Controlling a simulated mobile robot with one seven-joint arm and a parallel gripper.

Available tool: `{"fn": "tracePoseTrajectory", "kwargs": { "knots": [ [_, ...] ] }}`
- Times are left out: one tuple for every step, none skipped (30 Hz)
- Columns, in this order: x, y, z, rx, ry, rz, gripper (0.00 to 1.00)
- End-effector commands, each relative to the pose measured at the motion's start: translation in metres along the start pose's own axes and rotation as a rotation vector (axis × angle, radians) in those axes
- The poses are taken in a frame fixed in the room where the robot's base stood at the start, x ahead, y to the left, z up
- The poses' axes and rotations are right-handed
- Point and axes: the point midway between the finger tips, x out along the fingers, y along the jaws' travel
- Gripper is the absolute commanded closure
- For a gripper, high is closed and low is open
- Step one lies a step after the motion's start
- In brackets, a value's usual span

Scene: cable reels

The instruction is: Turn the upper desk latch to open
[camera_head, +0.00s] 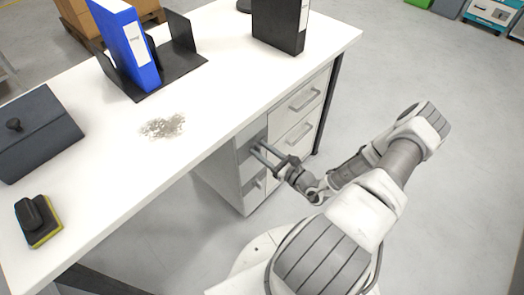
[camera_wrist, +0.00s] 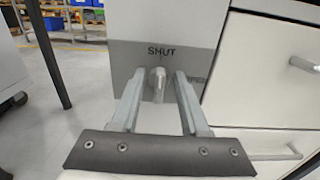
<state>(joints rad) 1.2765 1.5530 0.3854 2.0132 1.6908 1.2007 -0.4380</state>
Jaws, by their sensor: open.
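The upper desk latch (camera_wrist: 158,86) is a small light-metal lever on a grey plate on the white cabinet under the desk. It stands roughly upright beneath the word SHUT, with a second word partly hidden at the right finger. My gripper (camera_wrist: 159,74) is open, one finger on each side of the lever in the wrist view; whether either finger touches it I cannot tell. In the head view my gripper (camera_head: 257,148) reaches the upper part of the cabinet's narrow side and partly covers the upper plate. A lower latch (camera_head: 259,183) sits on another grey plate below.
Drawers with bar handles (camera_head: 304,100) are right of the latches. The white desktop (camera_head: 215,100) overhangs above, with a blue binder (camera_head: 128,45), black binder (camera_head: 280,25), clips (camera_head: 163,127), a dark box (camera_head: 38,135) and a stamp-like block (camera_head: 38,222). A dark desk leg (camera_wrist: 50,60) stands left.

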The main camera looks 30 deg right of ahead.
Motion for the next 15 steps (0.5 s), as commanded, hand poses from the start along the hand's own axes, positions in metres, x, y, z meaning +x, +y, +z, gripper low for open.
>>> {"fn": "tracePoseTrajectory", "kwargs": {
  "knots": [
    [0.0,-0.0001,0.0002,0.0,0.0,0.0,0.55],
    [0.0,-0.0001,0.0002,0.0,0.0,0.0,0.55],
    [-0.0001,-0.0001,0.0002,0.0,0.0,0.0,0.55],
    [-0.0001,-0.0002,0.0002,0.0,0.0,0.0,0.57],
    [-0.0002,-0.0001,0.0001,0.0,0.0,0.0,0.62],
    [-0.0002,-0.0001,0.0001,0.0,0.0,0.0,0.69],
    [-0.0002,-0.0002,0.0001,0.0,0.0,0.0,0.75],
    [-0.0003,-0.0002,0.0001,0.0,0.0,0.0,0.8],
    [-0.0003,-0.0002,0.0001,0.0,0.0,0.0,0.87],
    [-0.0003,-0.0002,0.0001,0.0,0.0,0.0,0.93],
    [-0.0004,-0.0002,0.0001,0.0,0.0,0.0,0.98],
    [-0.0004,-0.0002,0.0001,0.0,0.0,0.0,1.0],
    [-0.0004,-0.0002,0.0001,0.0,0.0,0.0,1.0],
    [-0.0005,-0.0002,0.0001,0.0,0.0,0.0,1.0],
    [-0.0005,-0.0003,0.0,0.0,0.0,-0.001,1.0]
  ]
}}
